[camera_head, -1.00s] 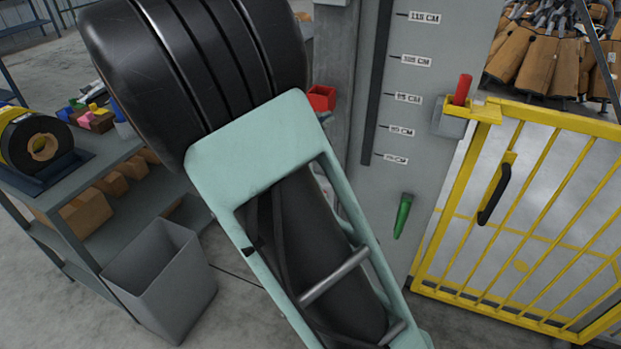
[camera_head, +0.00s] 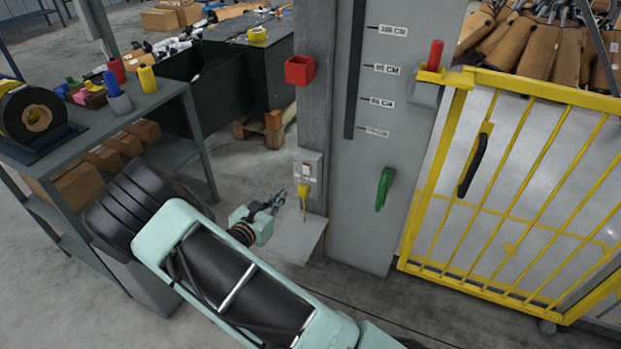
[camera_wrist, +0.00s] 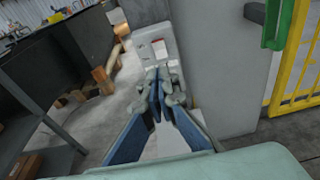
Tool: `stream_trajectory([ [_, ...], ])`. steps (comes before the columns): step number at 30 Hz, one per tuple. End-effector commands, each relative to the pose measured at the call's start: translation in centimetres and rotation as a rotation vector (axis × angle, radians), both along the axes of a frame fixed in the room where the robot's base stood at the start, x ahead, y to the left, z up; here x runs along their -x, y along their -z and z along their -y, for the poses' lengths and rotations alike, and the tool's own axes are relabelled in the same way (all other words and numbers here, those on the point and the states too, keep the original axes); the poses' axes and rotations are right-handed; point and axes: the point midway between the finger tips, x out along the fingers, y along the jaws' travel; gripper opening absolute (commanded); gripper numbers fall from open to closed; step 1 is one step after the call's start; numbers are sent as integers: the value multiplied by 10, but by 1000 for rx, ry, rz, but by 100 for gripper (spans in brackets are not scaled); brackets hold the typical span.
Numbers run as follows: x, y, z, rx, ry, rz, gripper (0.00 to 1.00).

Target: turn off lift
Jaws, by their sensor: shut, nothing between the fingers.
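The lift is a grey column (camera_head: 395,150) with a height scale marked in CM. A light grey switch box (camera_head: 308,180) with a small red switch (camera_head: 306,168) is on the post left of it. A yellow plug with a cord (camera_head: 304,190) sits low on the box. My gripper (camera_head: 279,198) is shut and empty, just left of and slightly below the box. A green handle (camera_head: 384,188) is on the column.
A yellow gate (camera_head: 520,185) stands right of the column. A red box (camera_head: 300,70) is on the post above the switch box. A shelf table (camera_head: 100,125) with coloured bottles is at the left. A sloped grey plate (camera_head: 297,236) is below the box.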

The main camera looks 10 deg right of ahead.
Motion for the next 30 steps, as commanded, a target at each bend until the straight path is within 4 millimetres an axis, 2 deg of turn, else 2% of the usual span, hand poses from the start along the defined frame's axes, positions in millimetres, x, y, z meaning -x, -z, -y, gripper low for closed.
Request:
stream_trajectory([
  [3, 1, 7, -2, 7, -9, -11, 0],
  [13, 0, 7, -1, 7, -8, -12, 0],
  [17, -7, 10, 5, 7, -5, -10, 0],
  [20, -18, 14, 13, 7, -5, -11, 0],
  [30, -76, 28, 55, 8, -4, -11, 0],
])
